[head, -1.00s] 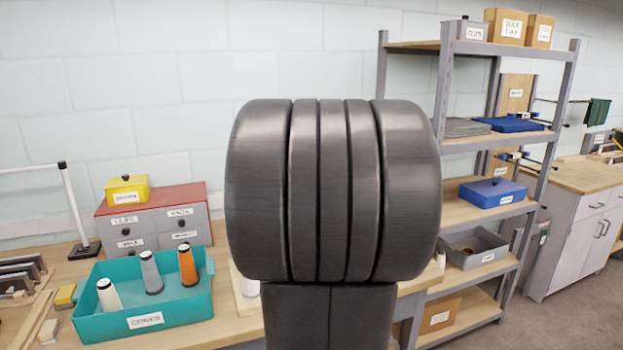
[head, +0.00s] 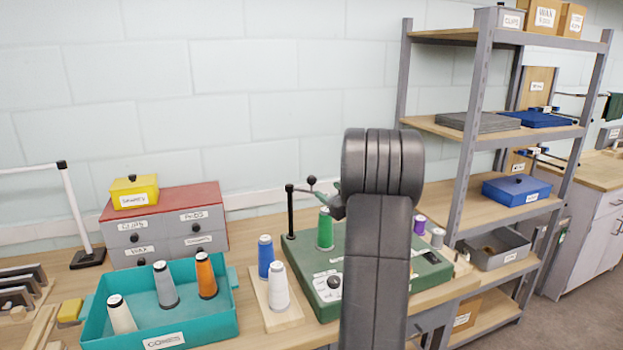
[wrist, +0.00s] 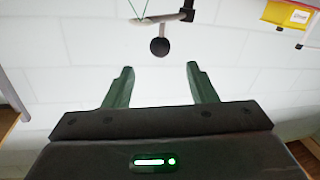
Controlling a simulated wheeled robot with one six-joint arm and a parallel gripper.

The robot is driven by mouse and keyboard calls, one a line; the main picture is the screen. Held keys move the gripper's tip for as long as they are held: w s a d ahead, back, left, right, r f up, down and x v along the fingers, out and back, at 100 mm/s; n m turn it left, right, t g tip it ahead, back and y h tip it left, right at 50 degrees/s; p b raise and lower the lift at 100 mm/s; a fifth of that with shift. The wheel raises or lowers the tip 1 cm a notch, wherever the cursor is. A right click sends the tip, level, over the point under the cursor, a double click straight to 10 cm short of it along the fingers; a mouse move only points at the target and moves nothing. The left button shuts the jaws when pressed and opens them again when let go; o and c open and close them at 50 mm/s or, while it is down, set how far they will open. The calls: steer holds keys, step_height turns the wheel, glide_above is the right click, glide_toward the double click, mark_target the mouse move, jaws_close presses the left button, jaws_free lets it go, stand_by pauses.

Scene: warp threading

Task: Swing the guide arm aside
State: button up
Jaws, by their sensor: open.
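The guide arm (head: 301,189) is a thin bar reaching right from the top of a black post (head: 291,212) on the green threading machine (head: 311,254). Its round black knob (head: 311,181) stands up from the bar. In the wrist view, which is upside down, the guide arm (wrist: 160,18) is at the top with the knob (wrist: 160,47) hanging below. My gripper (wrist: 160,68) is open and empty, its green fingers pointing at the knob, which appears just beyond and between the tips. In the head view, my arm hides the gripper's body and part of the machine.
A green cone (head: 325,230) stands on the machine below the guide arm. Blue (head: 265,257) and white cones (head: 278,288) stand on a wooden board to the left. Further left is a teal tray (head: 210,322) of cones before the drawers (head: 180,226). A shelf rack (head: 470,150) rises at right.

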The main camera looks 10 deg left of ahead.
steer(key=p+x, duration=0.3)
steer(key=x, duration=0.9)
steer(key=shift+a+f, duration=0.1)
jaws_close()
